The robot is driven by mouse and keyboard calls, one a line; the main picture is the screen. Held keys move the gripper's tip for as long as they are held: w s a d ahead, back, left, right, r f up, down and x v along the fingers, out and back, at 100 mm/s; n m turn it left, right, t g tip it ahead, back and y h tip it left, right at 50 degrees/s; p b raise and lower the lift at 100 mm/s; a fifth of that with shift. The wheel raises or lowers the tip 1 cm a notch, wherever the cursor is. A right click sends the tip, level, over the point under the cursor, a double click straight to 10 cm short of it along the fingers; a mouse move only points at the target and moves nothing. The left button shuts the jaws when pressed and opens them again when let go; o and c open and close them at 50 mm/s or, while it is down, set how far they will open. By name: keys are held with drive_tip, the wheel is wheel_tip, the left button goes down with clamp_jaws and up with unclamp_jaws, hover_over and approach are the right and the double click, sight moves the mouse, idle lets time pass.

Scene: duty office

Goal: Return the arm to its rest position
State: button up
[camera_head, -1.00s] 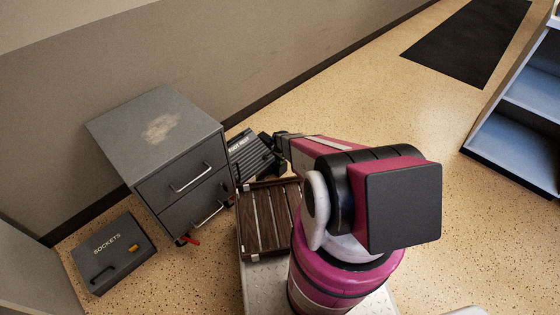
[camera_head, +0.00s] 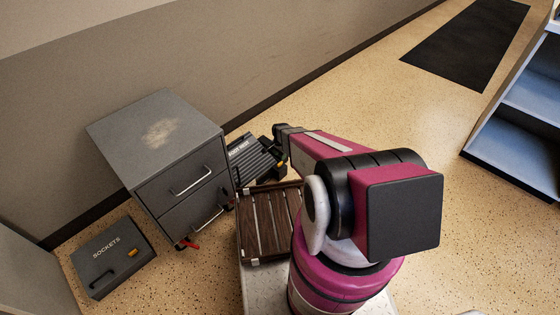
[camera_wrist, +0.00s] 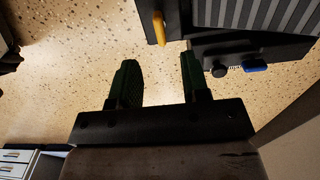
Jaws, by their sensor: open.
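My arm reaches from the lower middle to the back in the head view. Nothing is held. The ribbed case (camera_head: 250,160) lies behind the slatted wooden rack, with a yellow latch on its right. In the wrist view the ribbed case (camera_wrist: 262,14) is at the upper right, beyond the fingertips and apart from them.
A grey two-drawer cabinet (camera_head: 150,135) stands left of the case, both drawers shut. A SOCKETS case (camera_head: 110,255) lies on the floor at left. The slatted wooden rack (camera_head: 268,222) is just left of my arm. Blue-grey shelves (camera_head: 520,120) stand at right. Floor between is clear.

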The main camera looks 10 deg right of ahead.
drive_tip(key=shift+r, duration=1.3)
drive_tip(key=s+r+n, duration=0.3)
drive_tip(key=s+r, duration=0.4)
drive_tip(key=r, duration=0.4)
drive_tip(key=s+r+n, duration=0.4)
drive_tip(key=s+r, duration=0.3)
drive_tip(key=r, duration=0.4)
drive_tip(key=s+r+n, duration=0.4)
drive_tip(key=s+r, duration=0.3)
drive_tip(key=r, duration=0.5)
drive_tip(key=shift+s, duration=0.2)
drive_tip(key=shift+o, duration=0.4)
